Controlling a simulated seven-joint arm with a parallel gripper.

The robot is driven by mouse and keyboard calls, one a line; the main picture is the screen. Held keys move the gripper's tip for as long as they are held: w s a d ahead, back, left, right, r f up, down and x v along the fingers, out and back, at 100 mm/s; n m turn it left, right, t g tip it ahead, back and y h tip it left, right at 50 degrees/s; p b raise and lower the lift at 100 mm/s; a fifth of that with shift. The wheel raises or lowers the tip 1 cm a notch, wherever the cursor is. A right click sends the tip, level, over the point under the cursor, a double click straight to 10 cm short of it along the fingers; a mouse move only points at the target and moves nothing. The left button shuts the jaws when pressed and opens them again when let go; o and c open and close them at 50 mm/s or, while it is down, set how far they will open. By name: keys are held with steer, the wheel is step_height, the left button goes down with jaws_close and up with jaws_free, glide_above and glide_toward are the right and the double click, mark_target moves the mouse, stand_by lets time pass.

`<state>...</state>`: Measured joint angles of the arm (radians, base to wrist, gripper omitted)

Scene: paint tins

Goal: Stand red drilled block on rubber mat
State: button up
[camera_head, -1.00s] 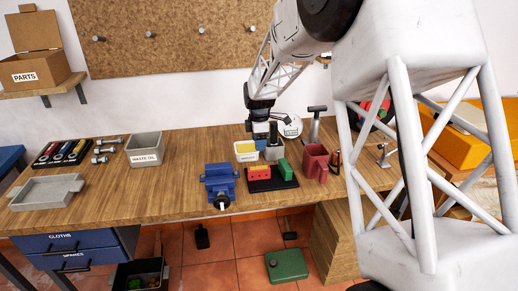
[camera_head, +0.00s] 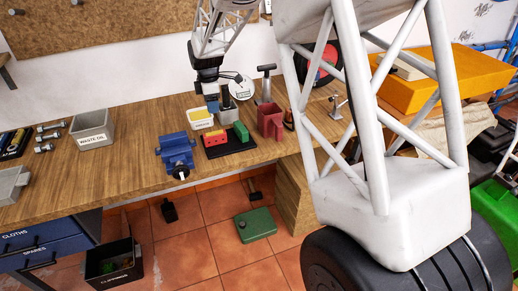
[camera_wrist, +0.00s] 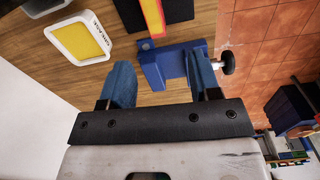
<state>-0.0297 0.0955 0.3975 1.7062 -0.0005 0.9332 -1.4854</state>
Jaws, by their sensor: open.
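The red drilled block (camera_head: 215,138) has a yellow strip along its top and lies lengthwise at the back left of the black rubber mat (camera_head: 217,152). Its drilled holes are too small to make out. In the wrist view the red block (camera_wrist: 152,16) is cut by the top edge, beside the dark mat (camera_wrist: 180,10). My gripper (camera_head: 212,104) is above the bench's back part, near the grease tray.
A green block (camera_head: 241,131) stands on the mat's right. The white grease tray (camera_head: 200,115) with yellow filling is behind.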

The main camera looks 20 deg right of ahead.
steer(key=s+d+r+m+t, duration=0.1)
steer(key=s+r+m, duration=0.45)
steer(key=s, duration=0.65)
steer(key=s+d+r+m, duration=0.1)
steer(key=s+r+m, duration=0.3)
steer(key=s+r, duration=0.55)
steer(key=s+f+m, duration=0.2)
steer(key=s+m, duration=0.2)
steer(key=s, duration=0.9)
steer(key=s+f+m+t, duration=0.1)
steer(key=s+m, duration=0.3)
steer(key=s, duration=0.9)
steer(key=shift+d+f, duration=0.35)
steer(key=shift+f, duration=0.2)
